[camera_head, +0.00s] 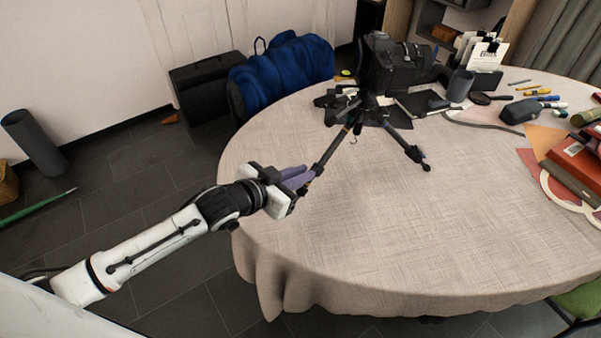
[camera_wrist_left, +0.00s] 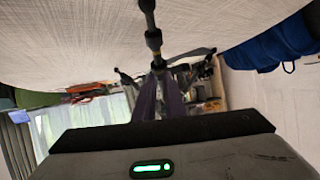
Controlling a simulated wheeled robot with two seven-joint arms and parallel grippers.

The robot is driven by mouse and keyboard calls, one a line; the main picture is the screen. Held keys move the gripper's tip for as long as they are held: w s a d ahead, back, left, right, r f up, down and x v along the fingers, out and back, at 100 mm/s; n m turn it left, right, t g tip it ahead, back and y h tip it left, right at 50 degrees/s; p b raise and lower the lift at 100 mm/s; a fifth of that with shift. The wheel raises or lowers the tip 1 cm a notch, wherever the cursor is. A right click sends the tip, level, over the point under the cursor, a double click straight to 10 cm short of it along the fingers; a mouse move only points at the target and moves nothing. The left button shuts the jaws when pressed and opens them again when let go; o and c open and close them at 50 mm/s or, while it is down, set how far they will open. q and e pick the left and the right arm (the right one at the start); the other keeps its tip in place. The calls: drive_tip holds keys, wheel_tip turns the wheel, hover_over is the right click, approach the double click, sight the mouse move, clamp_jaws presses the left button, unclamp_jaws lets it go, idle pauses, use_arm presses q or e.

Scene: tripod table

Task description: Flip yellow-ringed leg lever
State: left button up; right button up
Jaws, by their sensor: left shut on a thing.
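Another leg (camera_head: 401,142) reaches toward the front right. My left gripper (camera_head: 305,179) has its purple fingers shut at the lower part of the front-left leg. In the left wrist view, the picture is inverted and the dark leg (camera_wrist_left: 153,40) runs toward the purple fingers (camera_wrist_left: 160,98). The lever itself is too small to make out. My right gripper is not in view.
The table (camera_head: 400,235) is bare in front of the tripod. A grey cup (camera_head: 460,85), a dark pouch (camera_head: 519,111), pens and red books (camera_head: 575,165) lie at the right. A blue bag (camera_head: 285,72) stands behind the table's left edge.

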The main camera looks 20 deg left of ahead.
use_arm(q)
drive_tip(key=shift+w+r, duration=0.1)
drive_tip(key=shift+r, duration=0.35)
drive_tip(key=shift+w+d+r, duration=0.1)
drive_tip(key=shift+d+r, duration=0.05)
drive_tip(key=shift+r, duration=0.15)
clamp_jaws()
drive_tip(key=shift+f, duration=0.1)
drive_tip(key=shift+w+d+r, duration=0.1)
drive_tip(key=shift+w+r, duration=0.1)
drive_tip(key=shift+r, duration=0.15)
drive_tip(key=shift+w+d+r, duration=0.2)
drive_tip(key=shift+w+r, duration=0.05)
drive_tip(key=shift+w, duration=0.1)
idle(0.5)
unclamp_jaws()
